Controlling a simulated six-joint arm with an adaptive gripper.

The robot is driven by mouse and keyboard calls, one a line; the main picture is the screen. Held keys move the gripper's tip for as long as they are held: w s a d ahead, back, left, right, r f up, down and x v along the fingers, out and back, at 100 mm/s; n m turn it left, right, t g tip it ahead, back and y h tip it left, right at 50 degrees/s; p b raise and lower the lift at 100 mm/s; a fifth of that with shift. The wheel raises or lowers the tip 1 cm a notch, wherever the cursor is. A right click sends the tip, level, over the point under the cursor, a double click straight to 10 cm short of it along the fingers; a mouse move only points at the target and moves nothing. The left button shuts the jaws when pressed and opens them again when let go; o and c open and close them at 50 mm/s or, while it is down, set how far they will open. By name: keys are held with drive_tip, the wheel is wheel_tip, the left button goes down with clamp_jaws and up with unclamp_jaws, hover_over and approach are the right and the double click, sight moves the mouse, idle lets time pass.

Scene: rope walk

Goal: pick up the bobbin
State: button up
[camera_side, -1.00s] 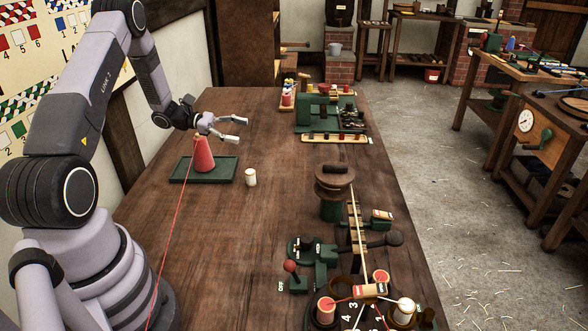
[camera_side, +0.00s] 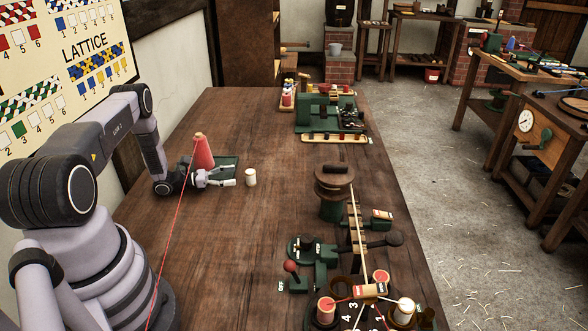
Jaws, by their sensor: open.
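A small cream bobbin (camera_side: 251,177) stands upright on the wooden table, just right of the green tray (camera_side: 230,159). My gripper (camera_side: 229,177) is low over the table, left of the bobbin, with its fingers pointing right at it. The gripper is open and empty. A small gap shows between the fingertips and the bobbin.
A red cone of thread (camera_side: 203,152) stands on the tray, close behind my gripper, and a red thread runs from it to the front. A green winding machine (camera_side: 334,190) stands to the right. The table (camera_side: 235,250) in front is clear.

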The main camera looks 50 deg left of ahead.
sight(250, 171)
drive_tip(key=x, duration=0.6)
drive_tip(key=c, duration=1.1)
drive_tip(key=shift+r, duration=0.1)
